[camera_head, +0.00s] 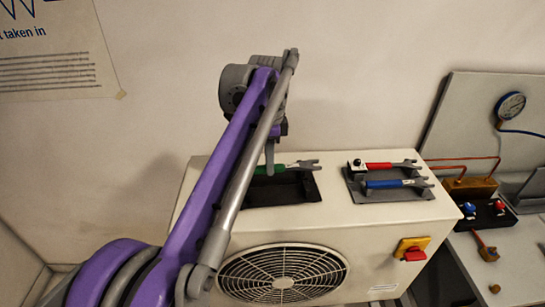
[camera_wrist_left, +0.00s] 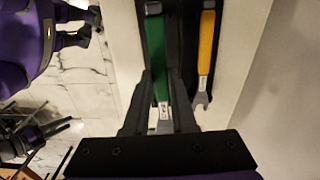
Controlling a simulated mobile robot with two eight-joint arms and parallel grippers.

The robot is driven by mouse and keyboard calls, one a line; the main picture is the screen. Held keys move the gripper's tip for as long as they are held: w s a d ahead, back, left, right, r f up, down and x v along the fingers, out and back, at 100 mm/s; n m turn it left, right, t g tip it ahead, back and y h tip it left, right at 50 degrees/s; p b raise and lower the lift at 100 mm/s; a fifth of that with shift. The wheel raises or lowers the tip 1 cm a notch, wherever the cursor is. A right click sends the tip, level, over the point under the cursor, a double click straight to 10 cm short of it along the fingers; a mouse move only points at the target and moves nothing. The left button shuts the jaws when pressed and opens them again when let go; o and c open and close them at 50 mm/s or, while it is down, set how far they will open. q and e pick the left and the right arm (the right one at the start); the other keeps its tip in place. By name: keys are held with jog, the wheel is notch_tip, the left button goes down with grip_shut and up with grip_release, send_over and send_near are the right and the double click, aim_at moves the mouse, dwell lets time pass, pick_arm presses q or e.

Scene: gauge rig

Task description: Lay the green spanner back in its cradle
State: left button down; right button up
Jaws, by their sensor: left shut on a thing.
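The green spanner (camera_head: 290,167) is at the dark cradle (camera_head: 290,193) on top of the white unit. Its grey open end points right in the head view. My left gripper (camera_head: 269,156) reaches down onto it, its arm hiding part of the cradle. In the left wrist view my left gripper (camera_wrist_left: 160,115) is shut on the green spanner (camera_wrist_left: 154,60) near one end. The spanner lies alongside a yellow spanner (camera_wrist_left: 206,45), over the dark cradle (camera_wrist_left: 180,45). I cannot tell whether the green spanner touches the cradle floor.
A grey cradle (camera_head: 388,195) to the right holds a red spanner (camera_head: 380,166) and a blue spanner (camera_head: 385,184). A fan grille (camera_head: 282,273) and a red-yellow switch (camera_head: 412,249) are on the unit's front. Purple and black parts of mine show at the wrist view's left.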

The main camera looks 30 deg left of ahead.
pick_arm(q)
jog(key=shift+s, duration=0.1)
jog(key=shift+w+f, duration=0.25)
jog(key=shift+f, duration=0.2)
jog(key=shift+s+f+b, duration=0.2)
jog(key=shift+f+b, duration=0.55)
jog(key=shift+f, duration=0.8)
jog(key=shift+w+f, duration=0.1)
jog(key=shift+f, duration=0.6)
pick_arm(e)
jog(key=f, duration=0.1)
jog(key=s+f, duration=0.1)
jog(key=f, duration=0.1)
jog(key=shift+s, duration=0.3)
jog(key=shift+w+r, duration=0.15)
jog(key=shift+r, duration=0.05)
